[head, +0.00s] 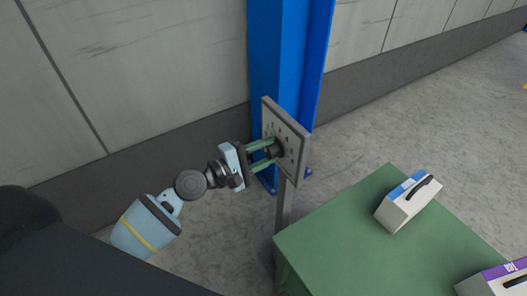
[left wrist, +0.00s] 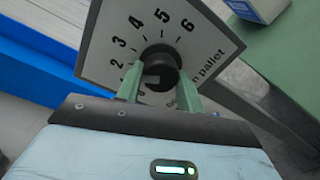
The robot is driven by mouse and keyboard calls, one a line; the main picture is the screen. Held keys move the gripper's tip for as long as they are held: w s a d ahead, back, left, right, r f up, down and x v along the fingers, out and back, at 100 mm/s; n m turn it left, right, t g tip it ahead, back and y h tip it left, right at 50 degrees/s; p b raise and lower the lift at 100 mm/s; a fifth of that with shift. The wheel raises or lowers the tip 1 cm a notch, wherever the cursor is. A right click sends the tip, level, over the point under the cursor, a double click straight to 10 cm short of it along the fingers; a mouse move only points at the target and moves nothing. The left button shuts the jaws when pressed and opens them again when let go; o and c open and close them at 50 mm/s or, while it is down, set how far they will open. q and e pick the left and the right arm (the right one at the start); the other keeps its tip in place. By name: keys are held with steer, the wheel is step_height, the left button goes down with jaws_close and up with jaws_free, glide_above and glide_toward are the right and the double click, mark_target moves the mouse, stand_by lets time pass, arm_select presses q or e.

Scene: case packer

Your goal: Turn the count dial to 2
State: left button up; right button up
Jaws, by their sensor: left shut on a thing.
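The count dial is a black knob (left wrist: 162,66) on a light grey square panel (head: 294,121) on a post. In the left wrist view the panel (left wrist: 205,42) shows numbers, with 2 to 6 readable around the knob and lettering ending in "pallet". My left gripper (head: 272,152) reaches the panel from the left. In the left wrist view its green fingers (left wrist: 158,88) are on both sides of the knob and shut on it. The knob's pointer mark cannot be made out. My right gripper is not in view.
A blue column (head: 285,60) stands behind the panel against the grey wall. A green table (head: 350,245) lies to the right of the post, with a blue-and-white box (head: 405,205) and a purple-and-white box (head: 490,281) on it.

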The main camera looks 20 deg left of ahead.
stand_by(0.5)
arm_select(q)
steer(key=o, duration=1)
steer(key=shift+s, duration=0.1)
steer(key=b+v, duration=0.1)
steer(key=v, duration=0.6)
steer(key=shift+s+a+b, duration=0.2)
steer(key=shift+s+b, duration=0.05)
steer(key=shift+b, duration=0.05)
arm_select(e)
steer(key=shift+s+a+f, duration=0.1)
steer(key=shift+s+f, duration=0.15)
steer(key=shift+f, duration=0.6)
